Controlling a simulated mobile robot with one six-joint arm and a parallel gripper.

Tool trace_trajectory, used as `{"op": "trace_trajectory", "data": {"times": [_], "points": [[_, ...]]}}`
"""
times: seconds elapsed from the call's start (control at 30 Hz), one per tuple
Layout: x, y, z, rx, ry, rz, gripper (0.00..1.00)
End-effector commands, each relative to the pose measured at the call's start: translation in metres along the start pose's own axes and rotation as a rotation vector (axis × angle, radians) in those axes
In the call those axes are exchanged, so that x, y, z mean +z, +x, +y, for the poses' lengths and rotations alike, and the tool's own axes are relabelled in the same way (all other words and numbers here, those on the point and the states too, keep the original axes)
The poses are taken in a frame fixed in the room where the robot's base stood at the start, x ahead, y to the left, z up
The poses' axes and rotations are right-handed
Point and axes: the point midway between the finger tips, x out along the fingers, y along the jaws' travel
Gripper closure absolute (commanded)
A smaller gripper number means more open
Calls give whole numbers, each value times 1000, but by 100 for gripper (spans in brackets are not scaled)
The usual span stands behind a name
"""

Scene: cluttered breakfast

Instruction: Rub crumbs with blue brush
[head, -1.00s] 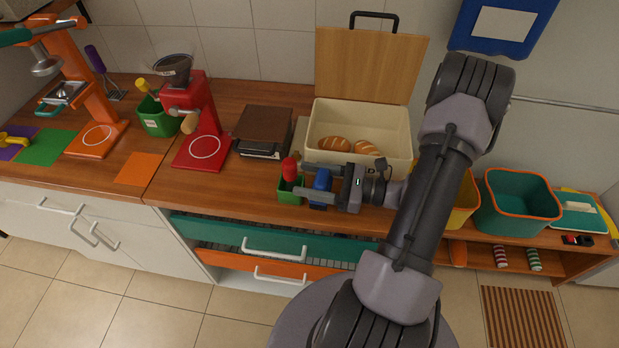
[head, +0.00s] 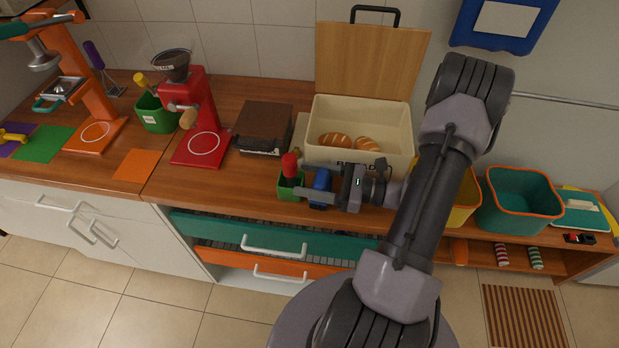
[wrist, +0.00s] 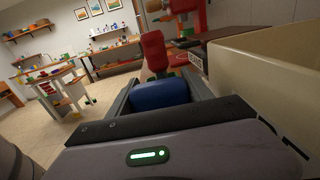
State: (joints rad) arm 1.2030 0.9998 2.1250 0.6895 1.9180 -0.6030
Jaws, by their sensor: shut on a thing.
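My gripper (head: 302,179) is shut on the blue brush (head: 320,186), low over the front of the wooden counter, in front of the bread box. In the wrist view the brush (wrist: 160,94) is a blue block between the two fingers; its lower part is hidden. A small green cup (head: 288,190) with a red-topped thing (head: 290,165) standing in it is just beyond the fingertips. The red thing (wrist: 154,50) rises behind the brush in the wrist view. I cannot make out any crumbs.
The open cream bread box (head: 390,160) with loaves is close behind my gripper. A dark-topped scale-like box (head: 264,125) and a red grinder (head: 205,130) stand to the left. An orange mat (head: 138,165) lies further left. A teal drawer (head: 235,232) below is partly open.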

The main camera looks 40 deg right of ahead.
Motion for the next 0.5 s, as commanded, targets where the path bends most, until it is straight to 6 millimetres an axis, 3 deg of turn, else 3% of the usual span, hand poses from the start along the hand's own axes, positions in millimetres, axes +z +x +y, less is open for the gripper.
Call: {"op": "trace_trajectory", "data": {"times": [0.5], "points": [[2,-37,-3,-1,-1,1,82]]}}
